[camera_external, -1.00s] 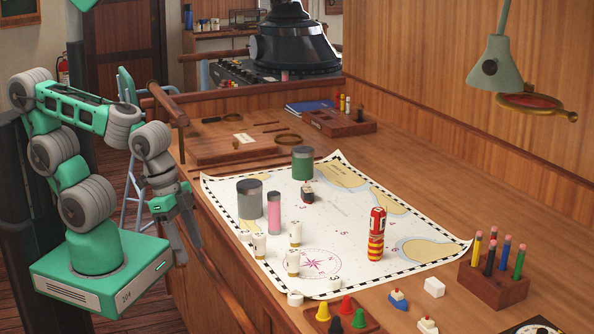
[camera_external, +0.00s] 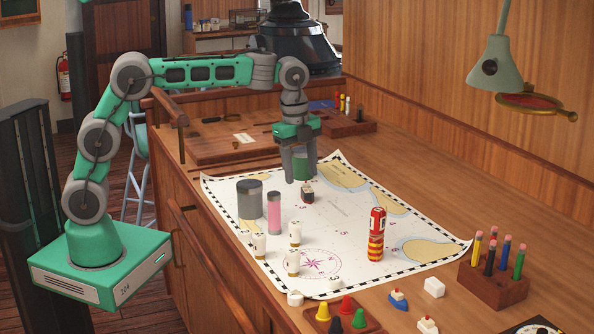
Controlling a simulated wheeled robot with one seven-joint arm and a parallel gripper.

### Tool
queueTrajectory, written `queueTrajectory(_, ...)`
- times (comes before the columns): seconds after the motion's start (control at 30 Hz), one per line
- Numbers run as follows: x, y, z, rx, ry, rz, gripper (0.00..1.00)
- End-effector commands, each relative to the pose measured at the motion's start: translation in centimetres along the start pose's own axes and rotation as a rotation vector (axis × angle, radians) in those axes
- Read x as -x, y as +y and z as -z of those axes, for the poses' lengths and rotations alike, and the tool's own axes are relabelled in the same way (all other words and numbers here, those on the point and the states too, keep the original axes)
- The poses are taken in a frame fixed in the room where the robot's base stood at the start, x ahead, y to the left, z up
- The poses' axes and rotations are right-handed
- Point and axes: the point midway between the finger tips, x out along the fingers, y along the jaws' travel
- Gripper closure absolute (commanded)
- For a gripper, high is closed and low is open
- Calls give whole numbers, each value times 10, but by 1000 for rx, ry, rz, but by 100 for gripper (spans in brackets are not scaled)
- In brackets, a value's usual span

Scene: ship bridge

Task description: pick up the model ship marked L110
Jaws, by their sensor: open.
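No marking L110 is legible in this view. A small dark model with a pale top, possibly a ship (camera_external: 307,192), sits on the chart just in front of a green cylinder (camera_external: 302,168). A small ship with a blue hull (camera_external: 398,299) and another small ship-like piece (camera_external: 427,326) stand on the desk at the front right. My gripper (camera_external: 300,178) points down over the far part of the chart. Its fingers are apart and appear either side of the green cylinder. I cannot tell whether they touch it.
The chart (camera_external: 340,225) also bears a grey cylinder (camera_external: 249,199), a pink cylinder (camera_external: 274,212), several white pieces and a red-yellow striped tower (camera_external: 376,235). A pencil block (camera_external: 494,285) and a tray of coloured cones (camera_external: 322,317) stand in front. A lamp (camera_external: 494,65) hangs at right.

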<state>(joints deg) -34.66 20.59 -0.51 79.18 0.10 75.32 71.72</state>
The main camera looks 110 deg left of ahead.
Motion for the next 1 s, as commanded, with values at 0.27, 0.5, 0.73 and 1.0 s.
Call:
queueTrajectory(0.27,-46,-101,-130,-280,-18,-88,47)
queueTrajectory(0.5,-72,-103,-141,-321,-15,-98,47)
queueTrajectory(0.73,-106,-95,-137,-319,-15,-99,47)
queueTrajectory(1.0,-129,-95,-138,-318,-15,-93,47)
